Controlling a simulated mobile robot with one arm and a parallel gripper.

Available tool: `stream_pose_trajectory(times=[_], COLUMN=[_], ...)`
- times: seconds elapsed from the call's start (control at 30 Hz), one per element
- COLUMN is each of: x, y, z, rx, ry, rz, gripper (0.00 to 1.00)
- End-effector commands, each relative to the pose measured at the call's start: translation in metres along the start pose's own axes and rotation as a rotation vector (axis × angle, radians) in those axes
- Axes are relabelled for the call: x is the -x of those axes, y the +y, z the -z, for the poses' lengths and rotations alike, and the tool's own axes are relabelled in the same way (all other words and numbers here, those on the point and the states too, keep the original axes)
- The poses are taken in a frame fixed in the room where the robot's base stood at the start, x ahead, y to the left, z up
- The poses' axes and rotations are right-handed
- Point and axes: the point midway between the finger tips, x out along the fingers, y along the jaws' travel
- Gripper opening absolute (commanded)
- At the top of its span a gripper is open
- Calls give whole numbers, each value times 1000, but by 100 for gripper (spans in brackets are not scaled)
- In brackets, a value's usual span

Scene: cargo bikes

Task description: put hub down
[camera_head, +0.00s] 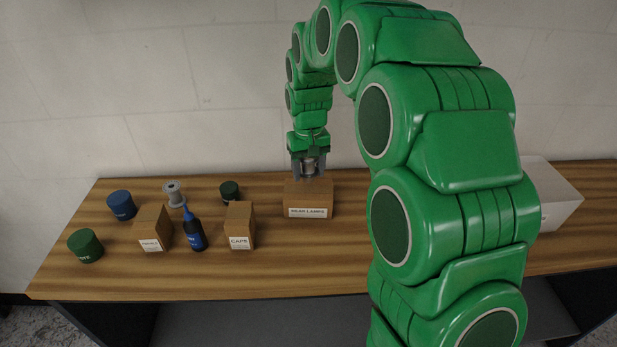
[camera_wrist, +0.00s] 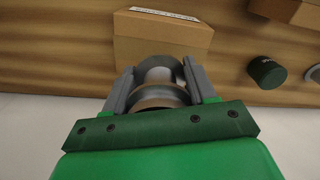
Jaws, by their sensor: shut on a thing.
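In the wrist view the hub (camera_wrist: 158,95) sits between the two grey fingers of my gripper (camera_wrist: 158,70). A brown cardboard box (camera_head: 308,201) labelled something like "REAR LAMPS" is right below or just in front of the hub. The same box (camera_wrist: 160,38) shows beyond the hub in the wrist view. I cannot tell whether the hub touches the box or the bench.
The wooden bench (camera_head: 290,262) stands against a pale wall. At left are a blue tub (camera_head: 121,206), green tubs (camera_head: 85,246) (camera_head: 230,192), a grey spool-shaped part (camera_head: 173,191), a blue-labelled bottle (camera_head: 194,232), and boxes (camera_head: 152,228) (camera_head: 240,225). A white box (camera_head: 548,200) is at right.

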Motion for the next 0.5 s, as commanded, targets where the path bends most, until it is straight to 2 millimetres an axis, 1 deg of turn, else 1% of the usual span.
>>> stream_pose_trajectory(times=[0.1,0.2,0.5], x=[-18,-28,-29], y=[0,0,0], z=[-2,-1,-1], rx=[0,0,0], ry=[-5,-3,0], rz=[0,1,0], gripper=[16,16,16])
